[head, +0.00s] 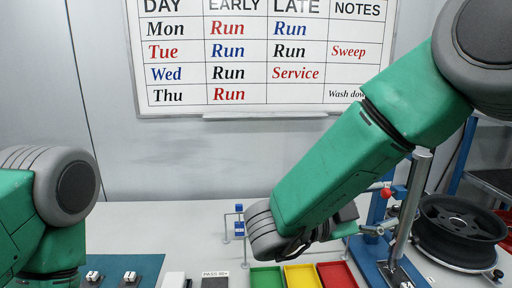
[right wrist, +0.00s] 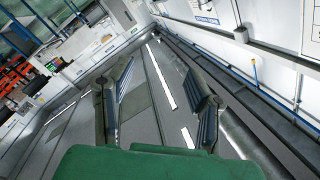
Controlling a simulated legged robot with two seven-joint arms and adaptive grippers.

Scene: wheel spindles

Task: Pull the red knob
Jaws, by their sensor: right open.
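A small red knob (head: 386,193) shows in the head view on the blue stand (head: 374,212) at the right, beside a slanted metal post. My right arm crosses in front of the wall, left of and above the knob. I cannot find the knob in that view. My left arm is at the left edge of the head view; its gripper is out of sight.
A black wheel rim (head: 459,229) sits right of the stand. Green (head: 266,277), yellow (head: 301,276) and red (head: 337,275) trays lie on the bench (head: 160,225) in front. A whiteboard (head: 262,96) hangs behind. The left part of the bench has free room.

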